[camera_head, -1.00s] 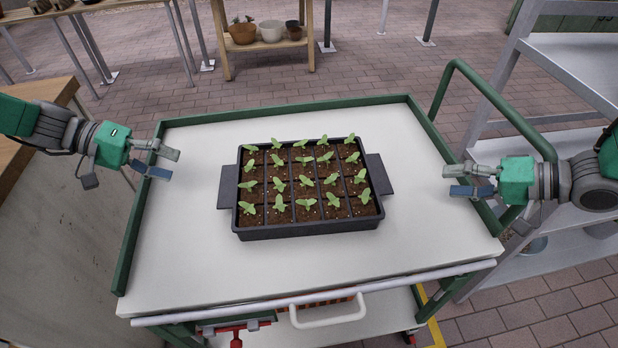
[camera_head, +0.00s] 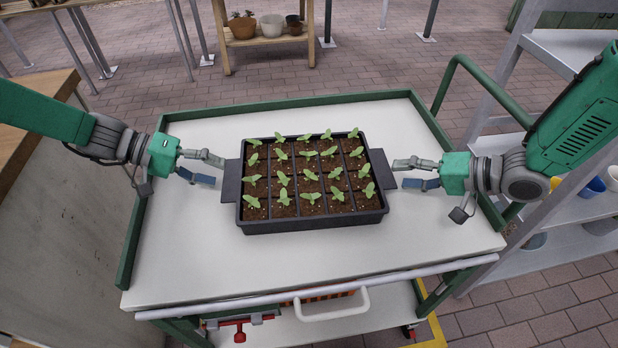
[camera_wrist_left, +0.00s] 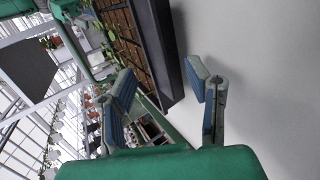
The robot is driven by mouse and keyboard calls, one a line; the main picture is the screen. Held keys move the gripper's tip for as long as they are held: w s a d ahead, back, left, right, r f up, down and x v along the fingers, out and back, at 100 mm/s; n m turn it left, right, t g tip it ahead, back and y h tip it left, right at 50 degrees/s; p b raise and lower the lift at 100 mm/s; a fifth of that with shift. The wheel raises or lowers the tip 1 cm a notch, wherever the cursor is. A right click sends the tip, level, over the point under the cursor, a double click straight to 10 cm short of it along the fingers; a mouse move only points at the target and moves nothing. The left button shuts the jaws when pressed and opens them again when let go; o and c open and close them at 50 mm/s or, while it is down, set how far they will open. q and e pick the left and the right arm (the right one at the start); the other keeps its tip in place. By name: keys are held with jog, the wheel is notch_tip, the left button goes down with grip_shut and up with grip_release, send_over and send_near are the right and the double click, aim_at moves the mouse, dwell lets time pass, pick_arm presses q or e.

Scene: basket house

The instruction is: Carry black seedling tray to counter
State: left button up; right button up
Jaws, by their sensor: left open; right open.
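The black seedling tray (camera_head: 312,221) lies on the white top of a green-rimmed cart (camera_head: 180,270). Its cells hold brown soil and small green seedlings, and a flat handle sticks out at each end. My left gripper (camera_head: 221,171) is open at the tray's left handle (camera_head: 231,180); I cannot tell if the handle is between its fingers. In the left wrist view the open left fingers (camera_wrist_left: 170,95) point toward the tray's dark side (camera_wrist_left: 165,50). My right gripper (camera_head: 397,174) is open at the right handle (camera_head: 384,172), its fingertips close to it. No gripper holds the tray.
A wooden-topped counter (camera_head: 40,105) stands at the left. A grey metal shelf (camera_head: 560,165) stands at the right, and a wooden stand with pots (camera_head: 268,43) at the back. The cart top is otherwise clear.

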aim_at(225, 177)
pick_arm(q)
jog(key=shift+x, duration=1.1)
pick_arm(e)
jog(key=x, duration=0.3)
jog(key=shift+s+a+r, duration=0.1)
jog(key=shift+a+r, duration=0.05)
jog(key=shift+a, duration=0.05)
pick_arm(q)
jog(key=shift+d+f, duration=0.25)
jog(key=shift+f, duration=0.1)
pick_arm(e)
jog(key=shift+a+f, duration=0.2)
jog(key=shift+a, duration=0.15)
pick_arm(q)
jog(key=shift+d, duration=0.3)
pick_arm(e)
jog(key=shift+w+f, duration=0.1)
jog(key=shift+w, duration=0.15)
pick_arm(q)
jog(key=shift+d, duration=0.55)
pick_arm(e)
jog(key=shift+d+f, duration=0.15)
jog(key=shift+d, duration=0.25)
